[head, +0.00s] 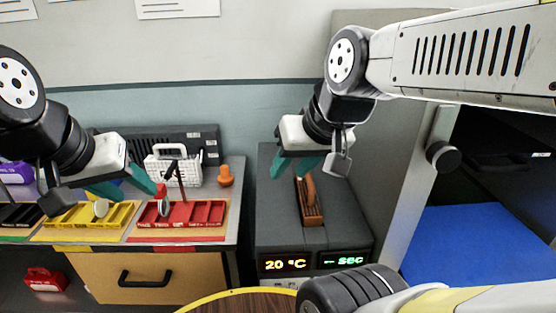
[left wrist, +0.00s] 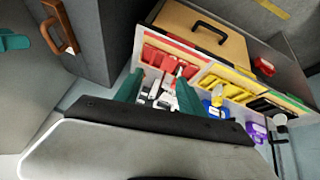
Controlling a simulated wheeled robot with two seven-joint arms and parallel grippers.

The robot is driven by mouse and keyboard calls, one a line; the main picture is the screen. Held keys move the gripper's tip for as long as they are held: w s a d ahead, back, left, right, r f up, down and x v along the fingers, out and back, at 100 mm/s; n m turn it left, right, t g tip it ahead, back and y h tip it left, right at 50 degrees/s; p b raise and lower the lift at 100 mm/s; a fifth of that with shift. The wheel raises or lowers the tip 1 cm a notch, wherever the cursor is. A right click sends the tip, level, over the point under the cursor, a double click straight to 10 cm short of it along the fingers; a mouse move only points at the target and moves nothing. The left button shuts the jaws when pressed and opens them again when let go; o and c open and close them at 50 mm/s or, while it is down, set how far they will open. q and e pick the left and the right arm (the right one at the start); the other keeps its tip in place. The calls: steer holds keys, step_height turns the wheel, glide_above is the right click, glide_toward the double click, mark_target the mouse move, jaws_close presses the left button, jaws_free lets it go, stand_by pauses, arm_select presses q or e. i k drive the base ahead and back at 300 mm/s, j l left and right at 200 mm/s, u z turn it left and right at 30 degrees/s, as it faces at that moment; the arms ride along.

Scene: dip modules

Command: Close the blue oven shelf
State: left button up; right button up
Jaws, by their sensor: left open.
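The blue oven shelf (head: 462,245) is a flat blue panel at the right of the head view, in a dark opening beside a pale upright frame (head: 425,200). How far it stands out cannot be told. My left gripper (head: 128,188) is open and empty over the bench at the left, far from the shelf; its teal fingers also show in the left wrist view (left wrist: 160,92). My right gripper (head: 295,167) is open, with its fingers apart above the grey heater box, left of the shelf. My right arm partly covers the oven's top.
Red (head: 190,217) and yellow (head: 78,220) trays and a white basket (head: 163,172) stand on the bench. A black knob (head: 443,156) sits on the frame. A round wooden table edge (head: 235,300) is in front.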

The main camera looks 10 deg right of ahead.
mark_target(478, 244)
steer(key=z, duration=0.95)
steer(key=k+l+z, duration=0.1)
steer(key=z, duration=0.85)
steer(key=l+z, duration=0.1)
steer(key=z, duration=0.4)
steer(key=l+z, duration=0.1)
steer(key=z, duration=0.4)
steer(key=i+l+z, duration=0.1)
